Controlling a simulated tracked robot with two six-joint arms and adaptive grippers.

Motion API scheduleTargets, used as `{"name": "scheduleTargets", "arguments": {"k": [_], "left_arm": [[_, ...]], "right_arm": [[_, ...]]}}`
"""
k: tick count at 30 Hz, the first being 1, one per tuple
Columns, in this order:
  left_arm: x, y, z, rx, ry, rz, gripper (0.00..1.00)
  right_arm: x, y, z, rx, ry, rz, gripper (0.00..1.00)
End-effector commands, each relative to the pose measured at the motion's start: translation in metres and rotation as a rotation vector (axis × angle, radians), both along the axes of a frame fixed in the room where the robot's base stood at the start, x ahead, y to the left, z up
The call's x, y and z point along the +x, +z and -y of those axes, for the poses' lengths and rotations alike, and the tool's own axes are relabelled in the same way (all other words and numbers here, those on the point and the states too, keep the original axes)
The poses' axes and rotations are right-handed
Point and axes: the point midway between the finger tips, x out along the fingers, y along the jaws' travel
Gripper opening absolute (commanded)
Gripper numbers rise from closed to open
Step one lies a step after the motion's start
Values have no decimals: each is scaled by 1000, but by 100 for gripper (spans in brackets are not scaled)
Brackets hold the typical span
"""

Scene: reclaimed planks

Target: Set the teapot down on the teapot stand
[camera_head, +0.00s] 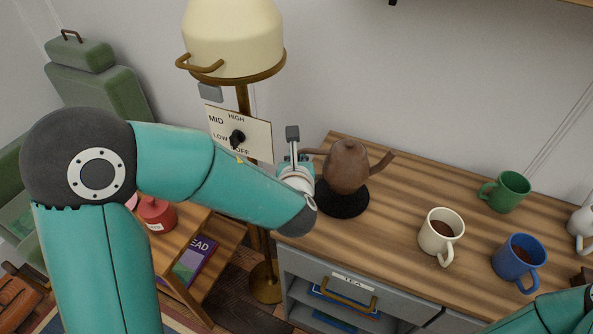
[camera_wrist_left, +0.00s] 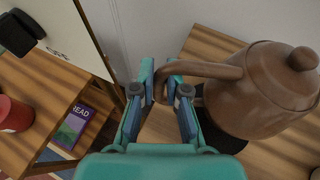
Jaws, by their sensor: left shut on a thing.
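The brown teapot (camera_head: 347,168) is upright over the dark round teapot stand (camera_head: 345,206) at the left end of the wooden top. Its spout points right and its handle points left toward my left gripper (camera_head: 300,158). In the left wrist view, the gripper (camera_wrist_left: 161,84) is shut on the handle of the teapot (camera_wrist_left: 265,92). The stand (camera_wrist_left: 222,142) shows partly beneath the pot; the pot hides the rest. I cannot tell whether the pot's base touches the stand. My right gripper is out of view.
A cream mug (camera_head: 440,232), a blue mug (camera_head: 513,260) and a green mug (camera_head: 508,190) stand to the right on the top. A lamp (camera_head: 235,40) with a dial panel (camera_head: 222,125) stands behind my left arm. The wood between pot and mugs is clear.

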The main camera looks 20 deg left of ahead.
Motion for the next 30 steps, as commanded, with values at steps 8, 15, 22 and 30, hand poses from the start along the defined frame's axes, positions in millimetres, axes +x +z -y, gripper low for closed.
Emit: {"name": "scheduleTargets", "arguments": {"k": [8, 15, 22, 30], "left_arm": [[0, -35, 0, -1, 2, 1, 0], [0, -37, -1, -1, 1, 5, 0], [0, -40, 0, 0, 1, -2, 20], [-1, -40, -1, 0, 0, -2, 38]], "right_arm": [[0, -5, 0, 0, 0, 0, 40], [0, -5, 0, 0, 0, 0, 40], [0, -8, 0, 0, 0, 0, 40], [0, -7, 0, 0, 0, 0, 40]]}}
